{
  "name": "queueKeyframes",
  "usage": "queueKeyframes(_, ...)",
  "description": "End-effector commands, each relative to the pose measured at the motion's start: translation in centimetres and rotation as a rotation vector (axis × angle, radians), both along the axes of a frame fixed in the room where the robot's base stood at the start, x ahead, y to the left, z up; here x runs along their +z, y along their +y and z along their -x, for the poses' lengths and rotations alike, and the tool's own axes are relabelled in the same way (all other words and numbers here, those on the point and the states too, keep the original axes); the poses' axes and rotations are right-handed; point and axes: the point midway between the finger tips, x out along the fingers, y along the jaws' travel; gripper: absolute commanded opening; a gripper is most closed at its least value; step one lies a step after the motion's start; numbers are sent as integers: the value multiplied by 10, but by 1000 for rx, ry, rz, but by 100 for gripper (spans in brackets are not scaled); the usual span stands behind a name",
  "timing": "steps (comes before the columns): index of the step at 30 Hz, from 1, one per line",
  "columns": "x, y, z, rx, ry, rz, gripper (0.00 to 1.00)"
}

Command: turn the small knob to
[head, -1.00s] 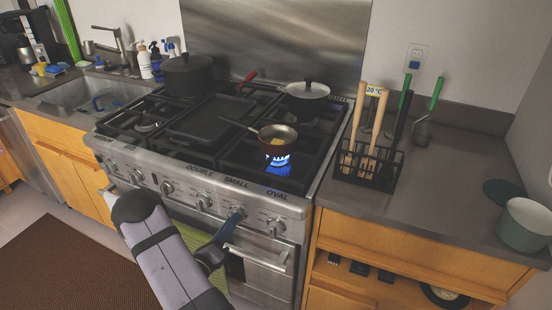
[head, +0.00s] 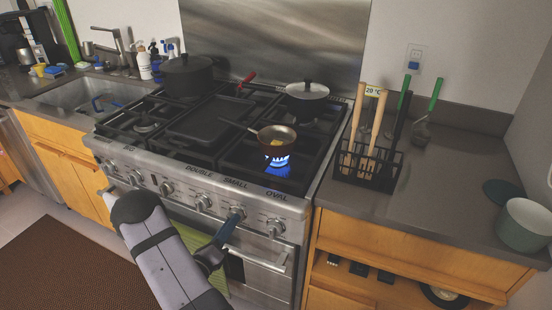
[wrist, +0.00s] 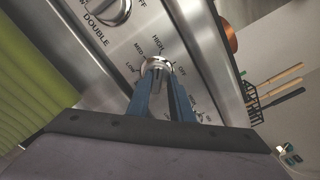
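The small knob (head: 235,211) is on the stove's front panel under the word SMALL.
The double knob (head: 204,202) is left of my fingers and the oval knob (head: 275,228) is right. An oven handle (head: 256,258) and a green towel (head: 192,238) are below. A utensil rack (head: 367,168) stands on the right counter.

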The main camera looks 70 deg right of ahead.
Motion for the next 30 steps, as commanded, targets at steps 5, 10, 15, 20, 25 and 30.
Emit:
queueKeyframes(5,11,-8,-6,-5,-38,26,29)
queueKeyframes(10,11,5,-7,-1,-38,25,29)
queueKeyframes(15,10,25,-8,1,-35,22,37)
queueKeyframes(20,8,43,-7,0,-32,19,37)
queueKeyframes(25,7,62,-6,-1,-30,17,37)
queueKeyframes(30,6,80,-5,-1,-27,16,37)
